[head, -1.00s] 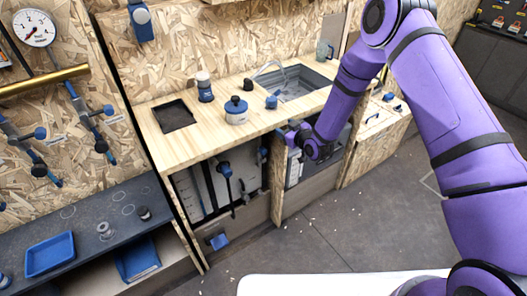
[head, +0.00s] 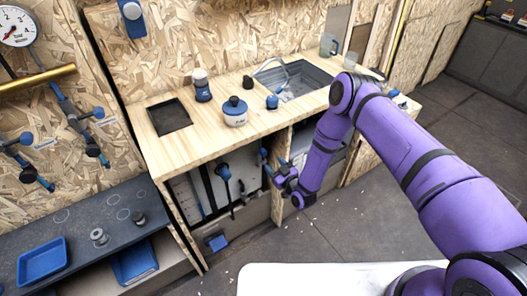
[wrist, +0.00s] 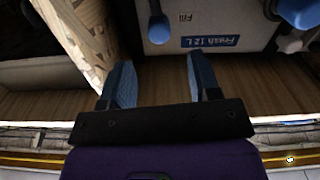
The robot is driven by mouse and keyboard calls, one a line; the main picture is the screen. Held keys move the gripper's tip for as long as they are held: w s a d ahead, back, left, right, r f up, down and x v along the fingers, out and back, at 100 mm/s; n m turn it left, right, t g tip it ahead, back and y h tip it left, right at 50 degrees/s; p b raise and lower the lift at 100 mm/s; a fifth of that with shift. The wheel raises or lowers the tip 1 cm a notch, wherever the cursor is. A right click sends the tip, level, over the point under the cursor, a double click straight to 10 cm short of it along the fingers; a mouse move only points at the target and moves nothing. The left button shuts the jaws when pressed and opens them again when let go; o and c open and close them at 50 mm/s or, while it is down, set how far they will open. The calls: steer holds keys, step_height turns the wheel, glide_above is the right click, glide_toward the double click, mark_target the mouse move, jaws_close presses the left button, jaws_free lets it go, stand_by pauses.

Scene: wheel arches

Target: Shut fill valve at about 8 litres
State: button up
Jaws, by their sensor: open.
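In the wrist view a pale tank (wrist: 205,14) bears a blue label reading "Fresh 12 L" and a small "Fill" mark. A blue-ended lever (wrist: 159,28) stands beside the "Fill" mark, ahead of the gap between my fingers. My gripper (wrist: 160,82) is open and empty, its two blue fingers apart from the lever. In the head view my gripper (head: 277,172) is in front of the cupboard under the counter, near a blue handle (head: 263,153). The tank's water level cannot be read.
Another blue knob (wrist: 300,12) is at the wrist view's upper right. A wooden panel (wrist: 80,25) edges the left. A blue-headed valve (head: 222,172) is in the left bay. The floor (head: 335,232) in front is clear.

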mark_target(265, 154)
steer(key=x, duration=0.8)
steer(key=shift+w+a, duration=0.2)
steer(key=shift+w, duration=0.05)
jaws_close()
